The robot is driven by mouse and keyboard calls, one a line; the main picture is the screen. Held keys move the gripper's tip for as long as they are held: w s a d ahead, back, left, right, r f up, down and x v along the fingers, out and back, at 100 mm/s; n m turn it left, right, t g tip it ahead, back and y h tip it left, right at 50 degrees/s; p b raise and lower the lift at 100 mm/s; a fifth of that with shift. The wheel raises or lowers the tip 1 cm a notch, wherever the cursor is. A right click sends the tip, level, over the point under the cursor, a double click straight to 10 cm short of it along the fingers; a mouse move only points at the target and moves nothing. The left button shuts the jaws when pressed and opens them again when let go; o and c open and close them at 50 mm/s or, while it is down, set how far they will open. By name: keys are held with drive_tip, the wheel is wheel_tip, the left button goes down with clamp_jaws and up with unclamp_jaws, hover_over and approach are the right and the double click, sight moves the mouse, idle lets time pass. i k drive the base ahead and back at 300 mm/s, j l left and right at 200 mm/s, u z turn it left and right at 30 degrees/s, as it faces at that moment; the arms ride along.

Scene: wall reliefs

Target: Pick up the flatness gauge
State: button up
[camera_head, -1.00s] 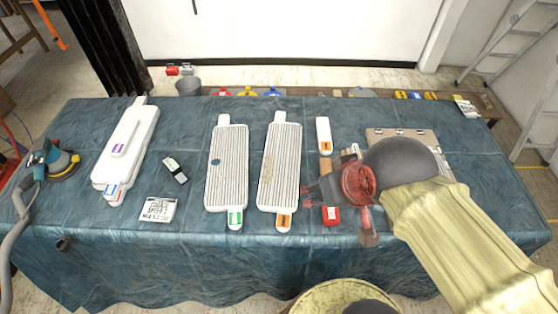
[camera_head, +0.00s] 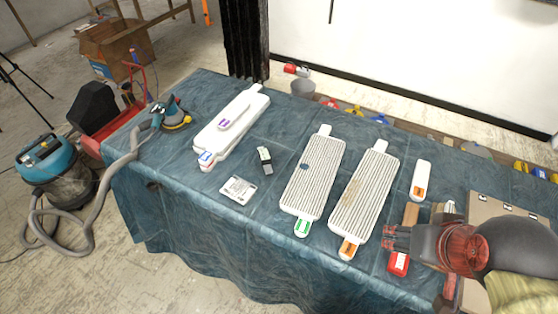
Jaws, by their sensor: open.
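A small black and pale grey device (camera_head: 265,160), which may be the flatness gauge, lies on the blue-covered table between the white plates; no readable label confirms it. My gripper (camera_head: 389,238) is at the right of the table, above a red item, with its fingers pointing left. It is open with nothing visible in it. It is well to the right of the device, with two ribbed plates between them.
White stacked plates (camera_head: 231,126), a printed card (camera_head: 239,189) and two ribbed plates (camera_head: 312,180) (camera_head: 364,192) lie on the table (camera_head: 190,245). A sander (camera_head: 175,115) sits at the left end, its hose running to a vacuum (camera_head: 50,170). A small white block (camera_head: 420,180) lies near my gripper.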

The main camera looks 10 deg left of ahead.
sight(265, 158)
drive_tip(key=u, duration=1.4)
drive_tip(key=i+j+u, duration=0.25)
drive_tip(key=i+u, duration=0.3)
drive_tip(key=i, duration=0.15)
